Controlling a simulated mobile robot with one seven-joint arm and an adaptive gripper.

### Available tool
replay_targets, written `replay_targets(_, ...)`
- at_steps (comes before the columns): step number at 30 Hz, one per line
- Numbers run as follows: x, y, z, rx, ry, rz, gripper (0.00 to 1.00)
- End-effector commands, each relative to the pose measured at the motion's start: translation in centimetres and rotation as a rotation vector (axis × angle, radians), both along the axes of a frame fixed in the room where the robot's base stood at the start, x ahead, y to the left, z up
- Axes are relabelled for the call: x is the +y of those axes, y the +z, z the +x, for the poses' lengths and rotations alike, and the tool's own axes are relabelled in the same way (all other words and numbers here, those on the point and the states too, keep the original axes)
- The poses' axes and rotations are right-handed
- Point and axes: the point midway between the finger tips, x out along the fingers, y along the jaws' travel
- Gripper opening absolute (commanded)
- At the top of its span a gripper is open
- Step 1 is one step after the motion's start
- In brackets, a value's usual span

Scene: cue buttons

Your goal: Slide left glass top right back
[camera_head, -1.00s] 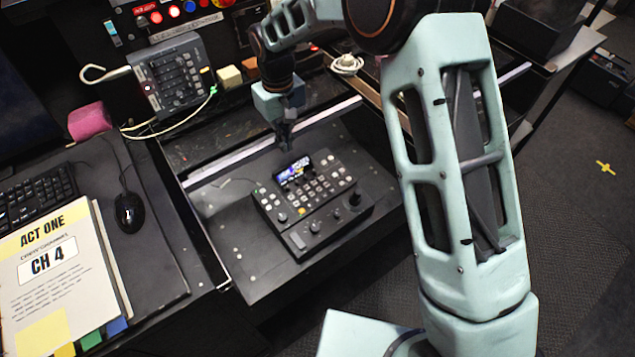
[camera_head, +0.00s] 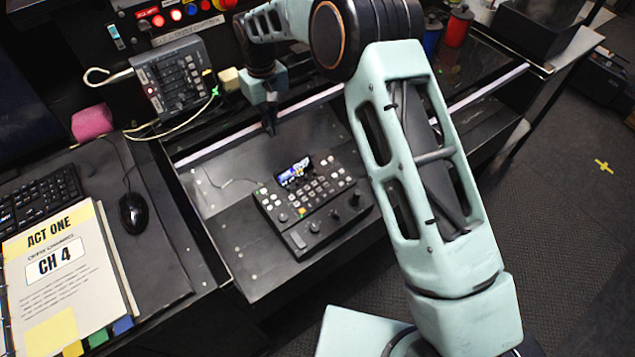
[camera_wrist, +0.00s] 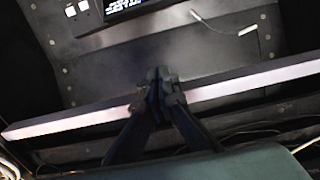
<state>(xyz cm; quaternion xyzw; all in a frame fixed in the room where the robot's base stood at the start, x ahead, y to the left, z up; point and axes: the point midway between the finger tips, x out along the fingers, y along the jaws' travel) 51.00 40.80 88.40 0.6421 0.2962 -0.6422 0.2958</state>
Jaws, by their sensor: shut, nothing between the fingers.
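The left glass top shows by its pale front edge strip (camera_head: 215,147), which runs slanting across the desk behind the control panel. In the wrist view the same strip (camera_wrist: 75,122) crosses the whole picture. The glass itself is dark and hard to make out. My gripper (camera_head: 271,130) is shut and empty, pointing down at the strip about midway along it. In the wrist view my gripper (camera_wrist: 160,85) overlaps the strip, with its tips on the control panel's side; it appears to touch it.
The control panel (camera_head: 313,200) stands on the black surface before the strip. A small mixer (camera_head: 173,80) with cables and a pink block (camera_head: 92,122) are at the back left. A red cup (camera_head: 456,28) stands at the back right. My arm hides part of the right side.

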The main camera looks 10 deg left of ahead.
Motion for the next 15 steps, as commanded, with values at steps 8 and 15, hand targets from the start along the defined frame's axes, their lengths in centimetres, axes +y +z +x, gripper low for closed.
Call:
replay_targets(8, 0.86, 0.11, 0.70, -0.004, 0.000, 0.003, 0.00)
replay_targets(15, 0.86, 0.09, 0.69, -0.004, 0.001, 0.003, 0.00)
